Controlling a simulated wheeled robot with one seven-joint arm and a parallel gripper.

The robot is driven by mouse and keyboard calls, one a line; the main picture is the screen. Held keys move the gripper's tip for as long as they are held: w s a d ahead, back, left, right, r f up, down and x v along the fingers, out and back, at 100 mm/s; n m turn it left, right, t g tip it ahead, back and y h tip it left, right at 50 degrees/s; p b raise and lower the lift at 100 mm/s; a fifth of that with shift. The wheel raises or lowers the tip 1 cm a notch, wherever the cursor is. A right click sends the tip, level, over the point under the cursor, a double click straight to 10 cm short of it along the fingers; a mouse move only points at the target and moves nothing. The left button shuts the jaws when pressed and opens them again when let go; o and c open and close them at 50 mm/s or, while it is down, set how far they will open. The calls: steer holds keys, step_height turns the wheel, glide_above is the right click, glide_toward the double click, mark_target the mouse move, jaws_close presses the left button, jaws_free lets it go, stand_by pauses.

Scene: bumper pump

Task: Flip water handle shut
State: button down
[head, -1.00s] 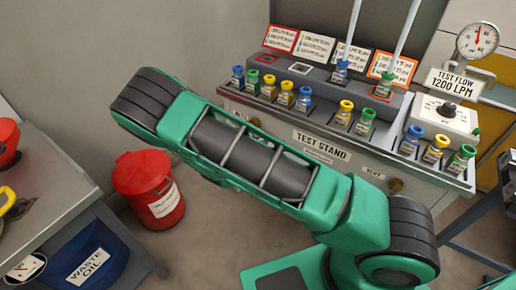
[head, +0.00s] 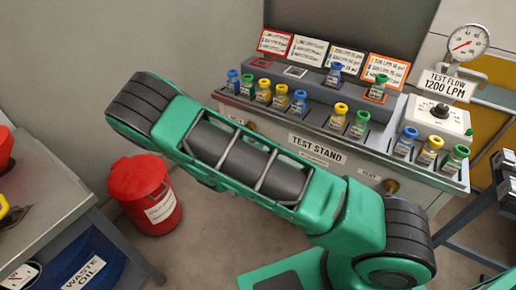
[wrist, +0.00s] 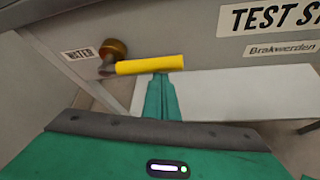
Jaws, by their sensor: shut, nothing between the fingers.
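The yellow water handle (wrist: 150,64) shows in the wrist view. It extends to the right, nearly level, from a brass valve (wrist: 113,48) on the grey test stand front, beside the WATER label (wrist: 77,54). My gripper (wrist: 160,80) is shut and empty, its green fingertips just below the handle's middle; I cannot tell whether they touch it. In the head view my arm hides the handle and gripper. A brass valve part (head: 250,125) shows above the arm. The gauge (head: 467,43) has its needle pointing to the lower left.
The test stand (head: 300,128) carries several coloured bottles in its racks. A second brass valve (head: 391,186) sits on its front at right. A red bin (head: 145,200) stands on the floor at left, beside a grey workbench (head: 60,215).

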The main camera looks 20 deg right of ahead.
steer(key=s+a+r, duration=0.1)
steer(key=s+a, duration=0.4)
steer(key=a, duration=0.2)
steer(key=shift+s+a+r, duration=0.25)
steer(key=shift+s, duration=0.15)
steer(key=shift+d, duration=0.1)
stand_by(0.4)
steer(key=s+d+r+m+g+y, duration=0.1)
steer(key=s+d+r+m+g, duration=0.45)
steer(key=d+r+m, duration=0.35)
steer(key=s+d+r+m+g+y, duration=0.1)
steer(key=s+d+r+m+g, duration=0.3)
steer(key=s+d+r+m, duration=0.45)
steer(key=s+d+r+m+y, duration=0.2)
steer(key=s+r+m, duration=0.3)
steer(key=s, duration=0.5)
steer(key=s+d+r+m+y, duration=0.2)
steer(key=s+r+m+y, duration=0.2)
steer(key=s, duration=0.7)
step_height(320, 180, up, 2)
steer(key=m, duration=0.3)
steer(key=shift+d+r, duration=0.1)
steer(key=shift+d, duration=0.05)
